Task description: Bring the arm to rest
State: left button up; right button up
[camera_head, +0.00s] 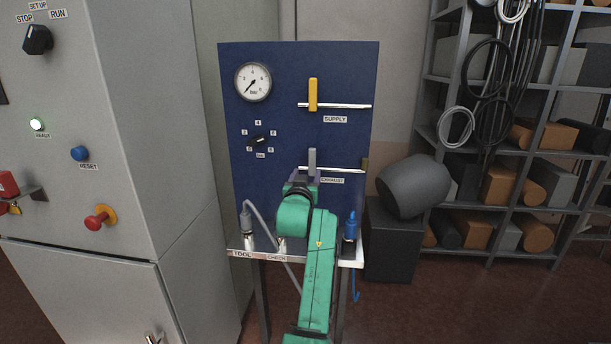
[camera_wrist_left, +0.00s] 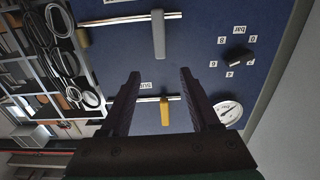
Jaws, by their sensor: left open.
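My green left arm reaches up from the bottom of the head view, and its dark gripper (camera_head: 304,178) is in front of the blue panel (camera_head: 285,130), at the lower end of the grey EXHAUST lever (camera_head: 312,158). In the left wrist view, which is turned over, the gripper (camera_wrist_left: 158,76) is open with nothing between its fingers. The grey lever (camera_wrist_left: 158,35) shows beyond the fingertips and the yellow SUPPLY lever (camera_wrist_left: 165,112) shows between the fingers. I cannot tell how far the fingers are from the panel. My right gripper is not in view.
A metal shelf labelled TOOL and CHECK (camera_head: 262,256) sticks out below the panel, with a blue-topped tool (camera_head: 351,227) at its right. A grey cabinet (camera_head: 110,120) stands left. A grey drum (camera_head: 412,187) and a loaded rack (camera_head: 480,200) stand right.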

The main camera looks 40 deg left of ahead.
pick_arm(q)
jog(key=s+d+f+m+g+h, duration=0.2)
jog(key=s+d+f+m+h, duration=0.15)
jog(key=d+f, duration=0.45)
jog(key=s+d+f+m+g+h, duration=0.2)
jog(key=s+d+f+g+h, duration=0.15)
jog(key=f, duration=0.95)
jog(key=s+d+f+m+g+h, duration=0.2)
jog(key=s+d+f+g, duration=0.1)
jog(key=s+d+f, duration=0.5)
jog(key=s+d+f+m+g+h, duration=0.2)
jog(key=s+d+f+g, duration=0.3)
jog(key=s, duration=0.6)
notch_tip(320, 180, down, 22)
jog(key=s+r+b, duration=0.1)
jog(key=s, duration=0.1)
jog(key=s+a+f+b, duration=0.1)
jog(key=s+a+f, duration=0.1)
jog(key=s+f, duration=1.4)
jog(key=shift+s+f, duration=0.2)
jog(key=shift+s, duration=0.1)
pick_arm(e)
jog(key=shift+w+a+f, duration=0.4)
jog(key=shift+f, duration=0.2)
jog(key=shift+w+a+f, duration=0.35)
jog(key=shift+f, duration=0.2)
